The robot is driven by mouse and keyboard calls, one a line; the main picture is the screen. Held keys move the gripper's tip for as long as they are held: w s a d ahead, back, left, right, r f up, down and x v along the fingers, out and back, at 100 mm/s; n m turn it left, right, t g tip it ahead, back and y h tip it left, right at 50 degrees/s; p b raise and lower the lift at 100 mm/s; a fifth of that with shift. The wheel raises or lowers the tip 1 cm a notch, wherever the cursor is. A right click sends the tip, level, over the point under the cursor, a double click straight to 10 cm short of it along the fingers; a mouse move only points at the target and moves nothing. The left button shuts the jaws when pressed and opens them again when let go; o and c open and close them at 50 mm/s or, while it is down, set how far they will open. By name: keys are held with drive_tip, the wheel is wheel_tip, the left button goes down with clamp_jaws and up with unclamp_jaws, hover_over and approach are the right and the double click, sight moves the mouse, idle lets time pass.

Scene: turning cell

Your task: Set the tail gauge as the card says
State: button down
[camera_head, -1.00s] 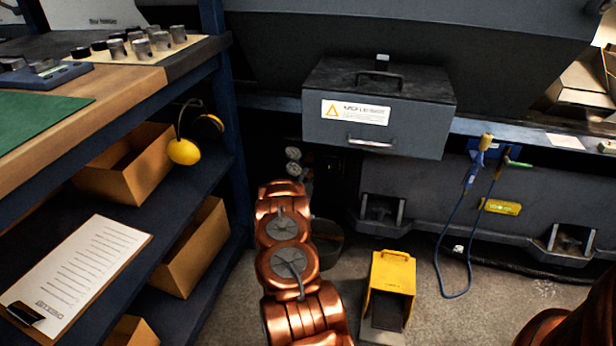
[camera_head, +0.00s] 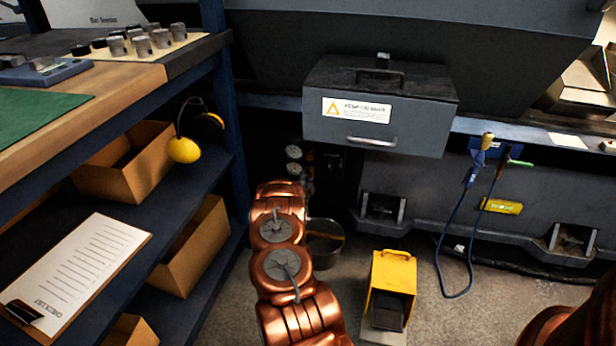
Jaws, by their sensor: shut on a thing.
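Two small round gauges with pale faces, an upper gauge (camera_head: 294,152) and a lower gauge (camera_head: 294,169), sit on the dark machine front just beyond my copper arm. Their needles are too small to read, and I cannot tell which is the tail gauge. My arm reaches up to just below them. My gripper is hidden behind the arm's far end, so its hold does not show. A small white card (camera_head: 567,141) lies on the machine ledge at right; no writing on it is legible. A clipboard sheet (camera_head: 80,268) lies on the left shelf.
A grey toolbox (camera_head: 378,110) with a warning label juts out right of the gauges. A bucket (camera_head: 324,245) stands beside my arm. A yellow pedal (camera_head: 392,285) stands on the floor. Blue cable (camera_head: 447,245) hangs at right. The shelf rack (camera_head: 228,150) is close on the left.

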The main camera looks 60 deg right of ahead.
drive_tip(key=c, duration=0.8)
unclamp_jaws()
drive_tip(key=shift+v, duration=6)
drive_tip(key=shift+s+d, duration=0.1)
